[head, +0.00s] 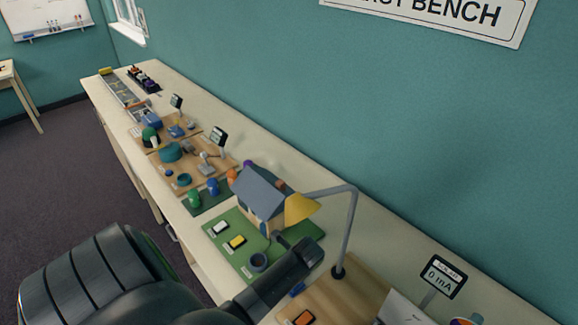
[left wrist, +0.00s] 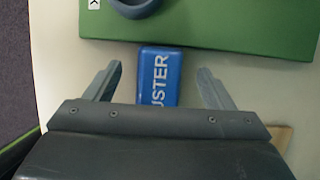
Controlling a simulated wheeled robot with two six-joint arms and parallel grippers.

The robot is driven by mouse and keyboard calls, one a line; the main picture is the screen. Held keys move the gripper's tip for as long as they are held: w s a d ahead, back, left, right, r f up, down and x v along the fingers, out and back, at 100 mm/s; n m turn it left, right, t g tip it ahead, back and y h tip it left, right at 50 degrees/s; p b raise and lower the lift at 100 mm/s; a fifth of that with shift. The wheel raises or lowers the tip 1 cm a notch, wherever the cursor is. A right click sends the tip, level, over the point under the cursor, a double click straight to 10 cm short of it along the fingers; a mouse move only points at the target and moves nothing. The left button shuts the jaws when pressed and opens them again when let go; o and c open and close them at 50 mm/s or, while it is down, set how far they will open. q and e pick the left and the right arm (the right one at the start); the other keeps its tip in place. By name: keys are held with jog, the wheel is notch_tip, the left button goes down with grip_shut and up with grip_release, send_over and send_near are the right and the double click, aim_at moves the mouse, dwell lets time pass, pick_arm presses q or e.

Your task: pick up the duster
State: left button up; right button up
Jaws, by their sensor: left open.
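The duster (left wrist: 158,75) is a blue block with white lettering, lying flat on the pale bench top beside the edge of a green board. In the left wrist view my left gripper (left wrist: 157,82) is open, with one finger on each side of the duster and a gap on both sides. The duster's near end is hidden behind the gripper body. In the head view only a small blue part of the duster (head: 297,289) shows past my dark left arm, and the fingers are not clear there. My right gripper is not in view.
The green board (head: 221,243) carries a model house (head: 258,201) and a dark round cup-like piece (head: 258,262). A lamp with a yellow shade (head: 300,208) stands close to my arm. A wooden board (head: 345,285) with a meter (head: 441,275) lies to the right.

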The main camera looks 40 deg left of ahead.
pick_arm(q)
jog(key=shift+a+f, duration=0.25)
jog(key=shift+f, duration=0.45)
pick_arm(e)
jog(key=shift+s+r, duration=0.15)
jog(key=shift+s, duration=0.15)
pick_arm(q)
jog(key=c, duration=1.2)
jog(key=shift+o, duration=0.2)
jog(key=shift+r, duration=0.15)
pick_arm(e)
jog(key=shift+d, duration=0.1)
